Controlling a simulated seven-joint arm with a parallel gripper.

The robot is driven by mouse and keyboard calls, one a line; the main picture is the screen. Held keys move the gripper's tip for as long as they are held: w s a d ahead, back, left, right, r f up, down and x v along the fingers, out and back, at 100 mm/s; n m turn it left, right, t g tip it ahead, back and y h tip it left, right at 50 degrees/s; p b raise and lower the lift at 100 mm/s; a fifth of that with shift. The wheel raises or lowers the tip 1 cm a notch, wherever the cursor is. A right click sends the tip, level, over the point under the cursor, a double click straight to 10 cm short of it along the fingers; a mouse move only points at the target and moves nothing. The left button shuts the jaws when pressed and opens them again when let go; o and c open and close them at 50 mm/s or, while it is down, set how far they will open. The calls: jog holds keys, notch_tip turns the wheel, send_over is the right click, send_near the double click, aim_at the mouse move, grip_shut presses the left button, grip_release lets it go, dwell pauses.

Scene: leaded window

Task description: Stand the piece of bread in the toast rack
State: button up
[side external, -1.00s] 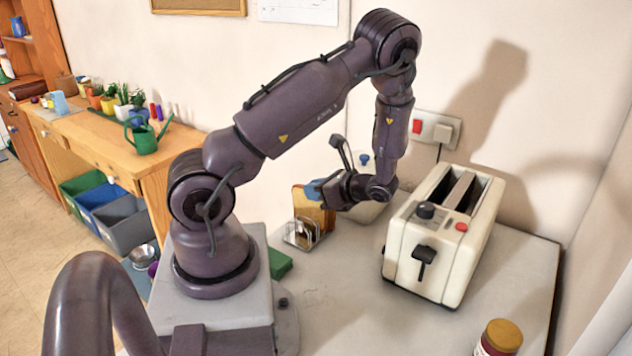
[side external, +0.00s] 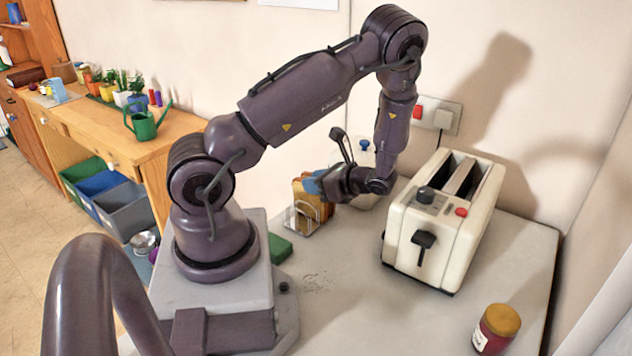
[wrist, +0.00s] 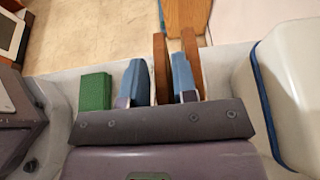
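The piece of bread (wrist: 160,70) is a brown slice standing on edge between the blue fingertips of my gripper (wrist: 160,82) in the wrist view. The fingers lie close against both its faces and look shut on it. A second brown slice (wrist: 193,60) stands just right of the right finger. In the side view my gripper (side external: 315,184) is at the brown slices (side external: 299,192), over the wire toast rack (side external: 301,218). The slices stand upright there. The fingers and slices hide much of the rack, so I cannot tell how deep the held slice sits.
A cream toaster (side external: 445,225) stands to the right on the table (side external: 350,285). A white container with a blue knob (side external: 364,145) is close behind my gripper. A green block (side external: 280,248) lies near the rack. A red jar (side external: 497,328) stands at the front right.

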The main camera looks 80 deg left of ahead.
jog(key=shift+o, duration=1.1)
